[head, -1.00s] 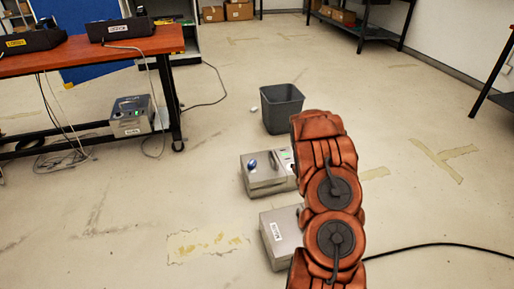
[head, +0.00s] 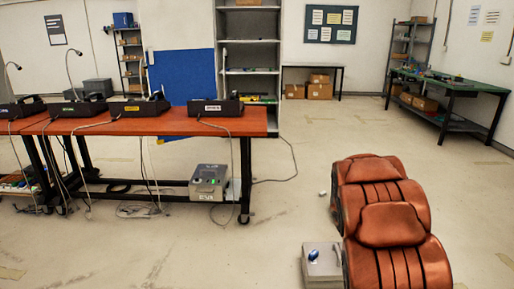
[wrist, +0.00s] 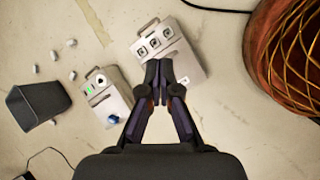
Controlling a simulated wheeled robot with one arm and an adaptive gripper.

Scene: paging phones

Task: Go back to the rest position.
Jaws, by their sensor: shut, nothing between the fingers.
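My gripper (wrist: 158,70) is shut and empty in the wrist view, with its fingertips together. The tips overlap a grey metal box with several square marks (wrist: 165,45) in the picture; I cannot tell the height between them. A second grey box with a blue knob and green lights (wrist: 104,92) lies to the left of the fingers. That box also shows in the head view (head: 318,270), partly behind my orange arm. My gripper is hidden in the head view.
A red-brown table (head: 150,126) with several black phone units stands at left, a metal box (head: 209,182) beneath it. A dark bin (wrist: 40,104) and several crumpled white bits lie near the boxes. A green workbench (head: 450,85) stands at right.

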